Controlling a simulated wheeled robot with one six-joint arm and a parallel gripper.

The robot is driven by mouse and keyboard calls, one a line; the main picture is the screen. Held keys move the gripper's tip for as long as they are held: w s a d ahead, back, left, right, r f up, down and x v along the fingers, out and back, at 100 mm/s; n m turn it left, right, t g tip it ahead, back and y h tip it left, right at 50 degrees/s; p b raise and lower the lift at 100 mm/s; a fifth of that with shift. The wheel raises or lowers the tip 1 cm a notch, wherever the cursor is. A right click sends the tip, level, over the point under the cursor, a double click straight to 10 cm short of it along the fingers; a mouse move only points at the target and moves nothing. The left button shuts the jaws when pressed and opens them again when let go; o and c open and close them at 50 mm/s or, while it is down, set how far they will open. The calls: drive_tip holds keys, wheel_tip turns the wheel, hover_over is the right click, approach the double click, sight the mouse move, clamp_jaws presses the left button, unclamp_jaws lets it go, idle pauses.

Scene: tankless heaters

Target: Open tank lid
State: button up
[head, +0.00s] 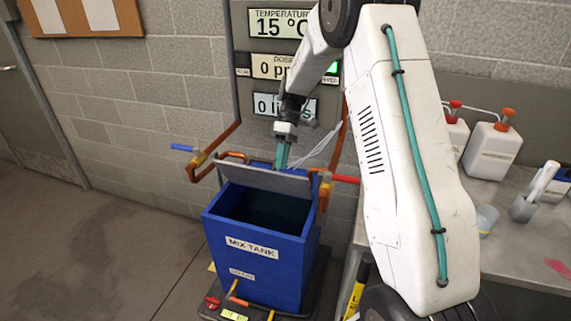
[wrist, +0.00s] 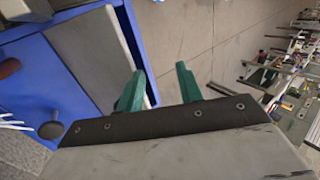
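My gripper (head: 282,160) points down just behind and above the lid's upper edge. In the wrist view, the two teal fingers of my gripper (wrist: 160,80) are apart with nothing between them. The left finger is beside the edge of the lid (wrist: 95,55); I cannot tell whether they touch. Blue tank parts (wrist: 35,65) show at the left.
Copper pipes with a blue-handled valve (head: 198,160) and a red-handled valve (head: 328,182) flank the tank. A display panel (head: 280,65) is on the wall behind. A metal bench (head: 500,240) with bottles (head: 493,150) stands at right. Floor at left is clear.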

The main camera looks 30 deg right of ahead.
drive_tip(key=shift+s+a+r, duration=0.1)
drive_tip(key=shift+s+a, duration=0.1)
drive_tip(key=shift+s, duration=1.25)
